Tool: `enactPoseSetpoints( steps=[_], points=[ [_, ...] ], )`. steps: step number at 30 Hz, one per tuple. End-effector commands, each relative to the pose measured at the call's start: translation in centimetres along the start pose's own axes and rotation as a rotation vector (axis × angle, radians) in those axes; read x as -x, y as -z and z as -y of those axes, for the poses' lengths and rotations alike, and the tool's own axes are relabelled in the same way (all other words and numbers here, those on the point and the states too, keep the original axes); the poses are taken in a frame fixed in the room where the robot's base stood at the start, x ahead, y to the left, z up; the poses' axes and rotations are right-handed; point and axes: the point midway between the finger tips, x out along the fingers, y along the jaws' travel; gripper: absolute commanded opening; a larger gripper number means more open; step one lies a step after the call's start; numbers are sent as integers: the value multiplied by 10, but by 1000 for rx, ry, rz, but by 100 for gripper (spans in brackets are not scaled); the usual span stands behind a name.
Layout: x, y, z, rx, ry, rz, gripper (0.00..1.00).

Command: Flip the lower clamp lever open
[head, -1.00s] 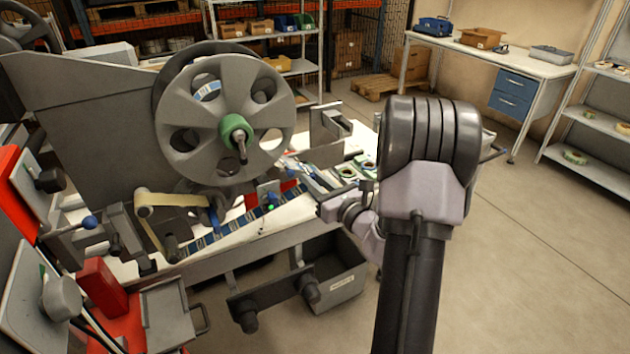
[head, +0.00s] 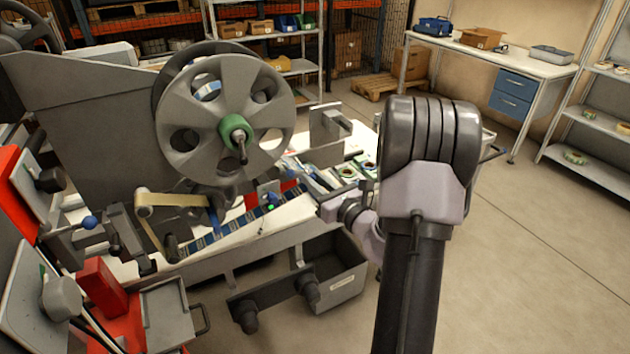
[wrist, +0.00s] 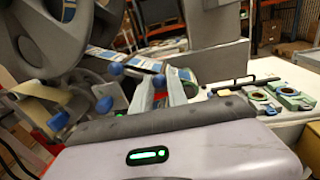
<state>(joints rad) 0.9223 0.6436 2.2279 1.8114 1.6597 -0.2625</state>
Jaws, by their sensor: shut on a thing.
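In the wrist view my gripper (wrist: 163,82) reaches forward from its pale housing, with its fingers close around a blue lever knob (wrist: 158,80). It is shut on this clamp lever, though the contact itself is small and partly hidden by the fingers. A blue patterned tape strip (head: 232,232) runs across the bench below the large grey reel (head: 225,118). In the head view my arm stands at the right and the fingertips are hard to make out.
Tape rolls on small holders (wrist: 260,95) lie on the white bench right of my gripper. A grey upright plate (wrist: 205,62) stands behind. A grey bin (head: 345,290) hangs at the bench front. A red-and-grey station (head: 100,285) stands at left. The floor at right is clear.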

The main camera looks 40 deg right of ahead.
Motion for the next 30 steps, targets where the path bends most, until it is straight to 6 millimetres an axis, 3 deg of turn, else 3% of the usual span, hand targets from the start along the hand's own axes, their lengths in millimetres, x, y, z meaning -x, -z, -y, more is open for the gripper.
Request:
enactPoseSetpoints(
  steps=[10,21,26,30],
  points=[
    [1,-18,5,-9,-37,-73,0],
    [-6,-54,22,-40,-181,-342,0],
    [-13,-61,30,-50,-250,-468,0],
    [-19,-65,36,-55,-248,-465,0]
  ],
)
